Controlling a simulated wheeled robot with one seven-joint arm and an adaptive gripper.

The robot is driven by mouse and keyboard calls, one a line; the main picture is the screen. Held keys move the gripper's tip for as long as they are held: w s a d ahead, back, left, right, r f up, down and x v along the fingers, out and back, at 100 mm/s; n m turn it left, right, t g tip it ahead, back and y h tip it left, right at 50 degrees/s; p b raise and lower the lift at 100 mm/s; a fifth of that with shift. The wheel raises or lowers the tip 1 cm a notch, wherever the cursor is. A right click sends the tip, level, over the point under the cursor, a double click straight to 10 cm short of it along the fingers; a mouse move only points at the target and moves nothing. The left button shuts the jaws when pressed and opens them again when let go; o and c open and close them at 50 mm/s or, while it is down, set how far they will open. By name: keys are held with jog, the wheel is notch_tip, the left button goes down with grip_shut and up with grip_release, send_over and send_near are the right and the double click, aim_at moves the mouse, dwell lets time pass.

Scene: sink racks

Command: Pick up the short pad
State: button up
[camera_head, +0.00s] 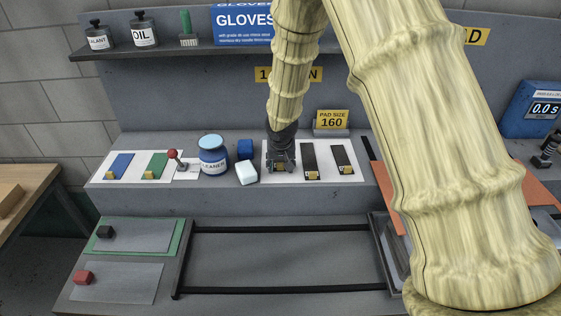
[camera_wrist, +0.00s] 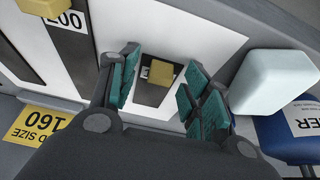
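Dark pads with yellow grip blocks lie on a white sheet (camera_head: 328,173). The one under my gripper (camera_head: 281,163) is mostly hidden in the head view; in the wrist view this dark pad (camera_wrist: 149,95) and its yellow block (camera_wrist: 160,73) show between my fingers. It looks like the short pad, though its full length is partly hidden. A longer dark pad (camera_head: 310,158) and another dark pad (camera_head: 342,158) lie to its right. My gripper also shows in the wrist view (camera_wrist: 160,88), open, with teal fingertips on either side of the block and visible gaps.
A yellow sign reading "PAD SIZE 160" (camera_head: 333,119) stands behind the pads. A pale block (camera_head: 246,172), a blue block (camera_head: 245,149) and a cleaner jar (camera_head: 213,156) stand close left of my gripper. Blue (camera_head: 121,164) and green (camera_head: 156,163) pads lie farther left.

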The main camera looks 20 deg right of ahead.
jog(key=c, duration=0.9)
